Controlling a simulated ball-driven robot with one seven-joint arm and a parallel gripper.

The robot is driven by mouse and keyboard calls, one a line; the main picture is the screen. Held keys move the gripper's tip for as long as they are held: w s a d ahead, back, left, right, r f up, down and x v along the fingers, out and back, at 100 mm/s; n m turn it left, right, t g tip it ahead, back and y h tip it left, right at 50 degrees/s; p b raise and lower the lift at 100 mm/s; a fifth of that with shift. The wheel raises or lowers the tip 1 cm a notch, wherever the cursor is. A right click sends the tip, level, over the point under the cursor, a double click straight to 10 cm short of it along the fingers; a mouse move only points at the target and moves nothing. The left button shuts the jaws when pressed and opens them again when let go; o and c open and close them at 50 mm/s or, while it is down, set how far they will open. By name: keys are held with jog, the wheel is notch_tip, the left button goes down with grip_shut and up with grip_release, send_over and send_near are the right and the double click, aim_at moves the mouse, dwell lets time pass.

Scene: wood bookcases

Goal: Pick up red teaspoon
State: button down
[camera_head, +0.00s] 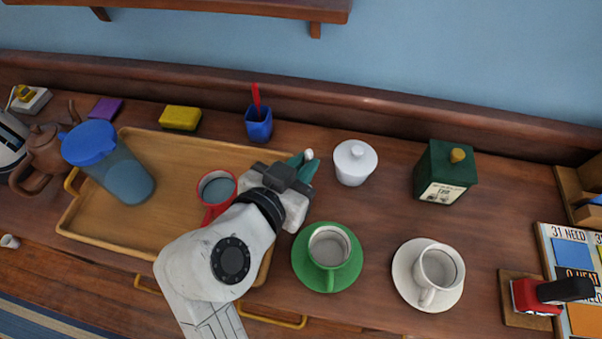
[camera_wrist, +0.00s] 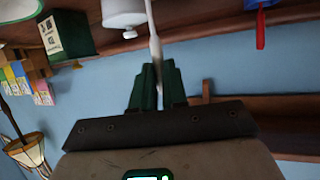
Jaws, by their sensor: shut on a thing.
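The red teaspoon (camera_head: 256,97) stands in a small blue cup (camera_head: 259,127) near the back wall. In the wrist view the red teaspoon (camera_wrist: 261,30) shows at the top right, apart from my fingers, with part of the blue cup (camera_wrist: 262,3). My gripper (camera_head: 303,163) is over the counter between the tray and the white lidded pot, to the front right of the blue cup. Its green fingers (camera_wrist: 158,85) are shut on a thin white utensil (camera_wrist: 154,38), which looks like a spoon. The utensil's far end is cut off in the wrist view.
A white lidded pot (camera_head: 355,164) and a dark green box (camera_head: 445,172) stand to the right. A green saucer (camera_head: 300,270) and a white saucer (camera_head: 401,275) bear cups. A wooden tray (camera_head: 105,220) holds a red mug (camera_head: 230,194) and a blue pitcher (camera_head: 125,180). A yellow sponge (camera_head: 180,118) lies behind.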

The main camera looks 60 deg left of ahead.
jog(key=shift+s+f, duration=0.1)
jog(key=shift+f, duration=1.25)
jog(key=shift+f, duration=0.1)
jog(key=c, duration=1.1)
grip_release()
jog(key=shift+c, duration=0.2)
